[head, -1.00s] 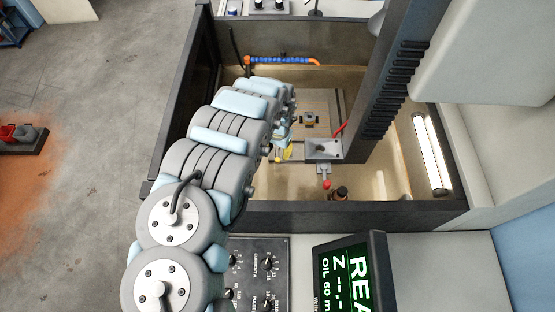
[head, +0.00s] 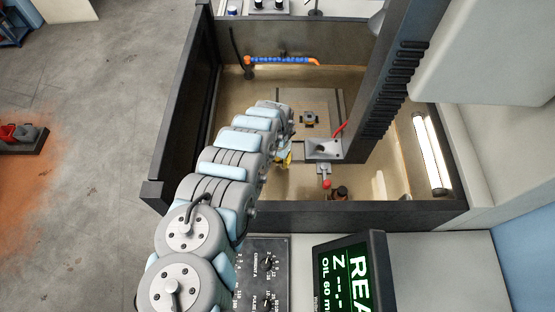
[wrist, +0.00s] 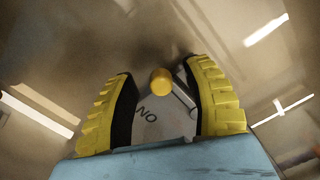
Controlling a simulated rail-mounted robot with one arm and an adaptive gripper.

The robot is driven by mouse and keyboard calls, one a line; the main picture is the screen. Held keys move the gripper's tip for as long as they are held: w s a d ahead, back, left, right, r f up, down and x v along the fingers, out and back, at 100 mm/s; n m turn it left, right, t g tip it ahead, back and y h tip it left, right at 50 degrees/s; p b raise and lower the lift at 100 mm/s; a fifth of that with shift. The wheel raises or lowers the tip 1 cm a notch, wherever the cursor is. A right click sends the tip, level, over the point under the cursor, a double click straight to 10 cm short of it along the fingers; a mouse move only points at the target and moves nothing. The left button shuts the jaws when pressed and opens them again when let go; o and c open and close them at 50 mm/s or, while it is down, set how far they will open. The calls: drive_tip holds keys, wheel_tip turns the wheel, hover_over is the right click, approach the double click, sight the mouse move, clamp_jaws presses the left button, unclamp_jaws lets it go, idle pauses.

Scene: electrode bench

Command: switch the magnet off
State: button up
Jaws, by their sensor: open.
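In the wrist view, a lever with a round yellow knob (wrist: 161,82) stands between my gripper's (wrist: 160,70) yellow fingers. The fingers are spread wide, and a gap shows on both sides of the knob. Below the knob, a grey plate (wrist: 160,125) carries the letters ON, seen upside down. In the head view, my gripper (head: 284,158) is low inside the tank, left of the grey bracket. The yellow knob is not clearly told apart from the yellow fingers there. A plate with orange lines (head: 325,104), possibly the magnet, lies on the tank floor.
A dark column (head: 392,75) rises right of the plate. A grey bracket with a red handle (head: 340,131), a red knob (head: 326,184) and a brown bottle (head: 339,194) stand close to my gripper. The tank's front wall (head: 350,215) lies near my arm.

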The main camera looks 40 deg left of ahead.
drive_tip(key=shift+f, duration=0.1)
clamp_jaws()
